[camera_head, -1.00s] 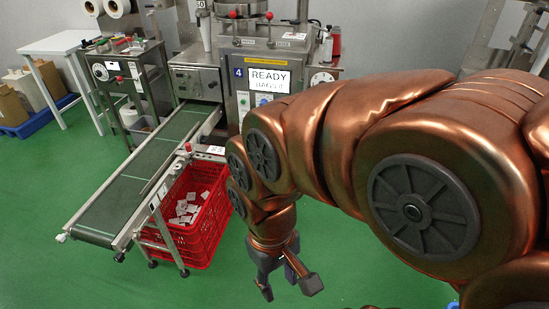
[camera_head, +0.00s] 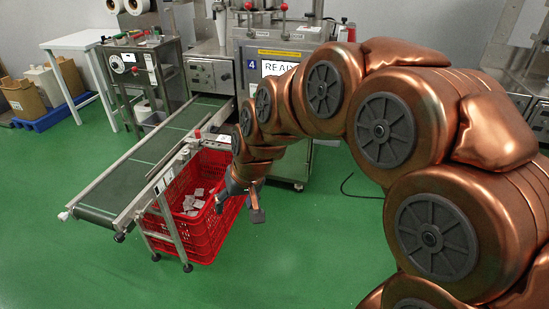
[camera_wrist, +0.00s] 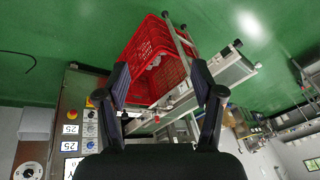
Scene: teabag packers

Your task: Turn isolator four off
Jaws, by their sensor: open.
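Machine four (camera_head: 280,47), a steel cabinet with a blue "4" label (camera_head: 252,64) and a partly covered READY screen (camera_head: 277,67), stands behind my arm in the head view. A round pale dial with a dark centre, which may be isolator four (camera_wrist: 28,171), shows at the lower left edge of the wrist view. In the head view my arm hides that side of the machine. My gripper (camera_head: 243,203) is open and empty, apart from the machine and in front of the red crate. Its two dark fingers (camera_wrist: 160,84) stand wide apart in the wrist view.
A green conveyor (camera_head: 150,160) runs out from the machine to the left. A red crate (camera_head: 205,232) holding white teabags stands under its frame. Another machine (camera_head: 140,75) with a round dial stands at the left. Green floor at the front is clear.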

